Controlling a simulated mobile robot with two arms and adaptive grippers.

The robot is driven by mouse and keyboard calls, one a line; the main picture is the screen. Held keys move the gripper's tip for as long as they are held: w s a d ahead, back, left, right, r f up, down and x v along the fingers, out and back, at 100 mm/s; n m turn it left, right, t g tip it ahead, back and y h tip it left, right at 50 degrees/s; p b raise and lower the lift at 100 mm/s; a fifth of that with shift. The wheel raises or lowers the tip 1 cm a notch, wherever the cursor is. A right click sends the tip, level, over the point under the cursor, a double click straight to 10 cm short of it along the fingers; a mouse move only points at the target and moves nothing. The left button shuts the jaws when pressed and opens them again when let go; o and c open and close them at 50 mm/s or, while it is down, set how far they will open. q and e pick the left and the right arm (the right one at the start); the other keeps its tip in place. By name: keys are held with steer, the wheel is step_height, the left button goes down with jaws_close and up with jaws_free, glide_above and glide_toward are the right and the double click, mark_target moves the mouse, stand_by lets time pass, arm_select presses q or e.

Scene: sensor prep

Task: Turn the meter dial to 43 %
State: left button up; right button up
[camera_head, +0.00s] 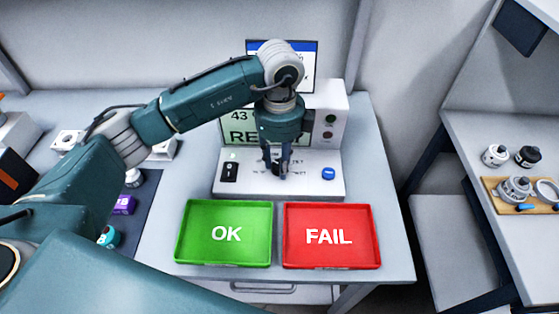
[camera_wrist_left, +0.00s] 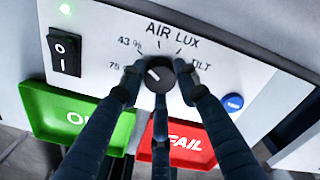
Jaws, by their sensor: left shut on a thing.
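The meter dial is a black round knob (camera_wrist_left: 160,84) on the white meter panel (camera_head: 318,184), under the words AIR LUX. Its white mark points up-left, on the side of the 43 % and 75 labels; I cannot tell exactly which it meets. My left gripper (camera_head: 277,168) reaches down to the dial from above. In the left wrist view its fingers surround the knob, shut on it. My right gripper is not in view.
A black rocker switch (camera_head: 229,172) stands left of the dial, a blue button (camera_head: 328,173) right. A green OK tray (camera_head: 198,250) and red FAIL tray (camera_head: 345,256) lie in front. A side table (camera_head: 480,133) at the right holds sensor parts.

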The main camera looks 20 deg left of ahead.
arm_select(q)
steer(key=shift+w+r, duration=0.15)
steer(key=o, duration=1.1)
steer(key=shift+o, duration=0.2)
step_height(320, 180, up, 12)
